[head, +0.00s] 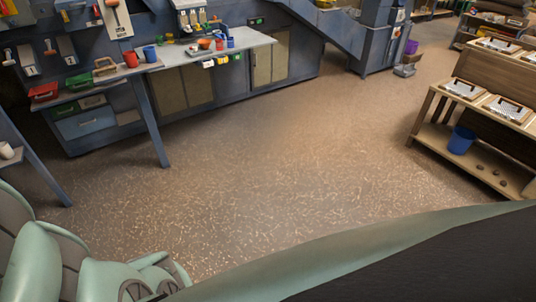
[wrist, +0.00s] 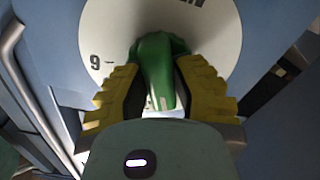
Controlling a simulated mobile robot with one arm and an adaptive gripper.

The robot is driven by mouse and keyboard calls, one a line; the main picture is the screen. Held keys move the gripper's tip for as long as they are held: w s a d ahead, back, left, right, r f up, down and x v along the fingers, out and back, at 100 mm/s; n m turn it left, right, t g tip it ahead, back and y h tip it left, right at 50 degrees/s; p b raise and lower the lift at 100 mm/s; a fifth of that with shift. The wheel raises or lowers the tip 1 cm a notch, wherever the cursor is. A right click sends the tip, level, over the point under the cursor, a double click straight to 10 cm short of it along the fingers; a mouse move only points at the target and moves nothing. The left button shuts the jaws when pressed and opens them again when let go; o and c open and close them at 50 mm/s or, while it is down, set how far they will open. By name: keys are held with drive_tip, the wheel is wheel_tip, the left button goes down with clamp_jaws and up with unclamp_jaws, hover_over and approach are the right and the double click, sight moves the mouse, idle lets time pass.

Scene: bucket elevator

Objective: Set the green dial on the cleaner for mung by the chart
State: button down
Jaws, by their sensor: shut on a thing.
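In the wrist view, the green dial (wrist: 158,66) sits in front of a round white dial plate (wrist: 106,31). The figure 9 shows on the plate's left side, and part of a dark word shows at its top edge. My gripper (wrist: 158,88) has its yellow ribbed fingers closed on the dial's sides, one on the left and one on the right. The dial's pointing direction is hard to tell. The other marks on the plate are hidden or out of the picture. I cannot make out the chart in either view.
In the wrist view, a metal rail (wrist: 35,95) runs along the left and a dark latch-like part (wrist: 285,68) is on the right. In the head view, a grey workbench (head: 215,52) with cups stands at the back left, and a wooden shelf (head: 470,150) at the right. The floor between is clear.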

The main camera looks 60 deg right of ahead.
drive_tip(key=c, duration=0.7)
unclamp_jaws()
drive_tip(key=shift+c, duration=0.2)
drive_tip(key=v, duration=0.7)
drive_tip(key=shift+d, duration=0.25)
